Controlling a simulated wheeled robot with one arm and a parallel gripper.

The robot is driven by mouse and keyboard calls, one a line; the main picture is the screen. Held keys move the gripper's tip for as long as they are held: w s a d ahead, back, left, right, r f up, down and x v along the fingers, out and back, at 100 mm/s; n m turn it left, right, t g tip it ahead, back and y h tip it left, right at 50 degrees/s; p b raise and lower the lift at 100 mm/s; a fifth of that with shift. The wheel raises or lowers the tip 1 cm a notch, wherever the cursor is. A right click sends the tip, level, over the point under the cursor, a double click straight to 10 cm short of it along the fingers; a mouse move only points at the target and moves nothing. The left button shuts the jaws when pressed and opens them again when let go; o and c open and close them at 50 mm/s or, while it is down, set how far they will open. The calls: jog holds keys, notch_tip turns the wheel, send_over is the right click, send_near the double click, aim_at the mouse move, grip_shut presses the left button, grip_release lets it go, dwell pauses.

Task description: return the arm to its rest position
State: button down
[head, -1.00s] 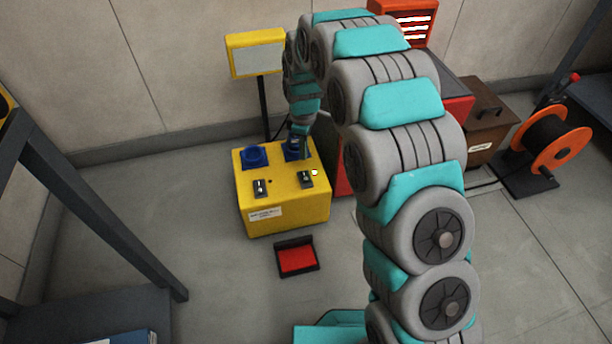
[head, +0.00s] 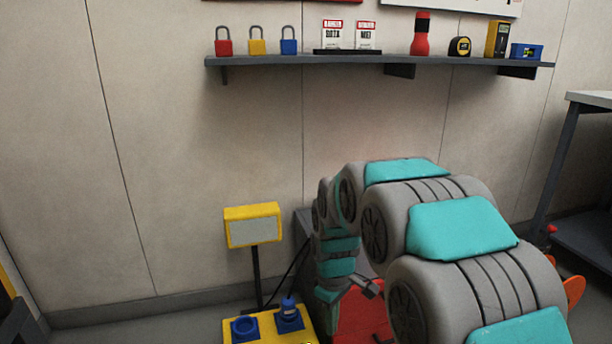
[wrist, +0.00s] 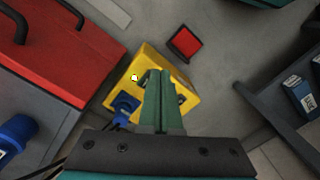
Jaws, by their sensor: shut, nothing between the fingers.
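My arm arches from the lower right of the head view, with its end hanging down. My gripper (head: 327,312) is just right of the yellow box (head: 268,325), in front of a red machine (head: 362,312). In the wrist view my gripper (wrist: 163,98) has its green fingers together, with nothing between them. The yellow box (wrist: 181,70) is beyond the fingertips. A blue plug (head: 289,310) stands at the box's right socket, apart from the gripper. The left blue socket (head: 245,328) looks empty.
A yellow-framed panel (head: 253,227) stands on a post behind the box. A wall shelf (head: 300,61) holds padlocks, tags and tools above the arm.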

jog(key=s+d+r+m+p, duration=0.2)
jog(key=s+d+r+m, duration=0.1)
jog(key=s, duration=0.7)
jog(key=s+d+r+m+p, duration=0.2)
jog(key=s+r, duration=0.4)
jog(key=s, duration=0.4)
jog(key=s+d+r+m+g+p, duration=0.1)
jog(key=s+d+r+m, duration=0.3)
jog(key=s, duration=0.6)
jog(key=shift+s+d+r+m+p, duration=0.15)
jog(key=shift+s+r+m+p, duration=0.1)
jog(key=shift+r+m+p, duration=0.3)
jog(key=shift+f, duration=0.1)
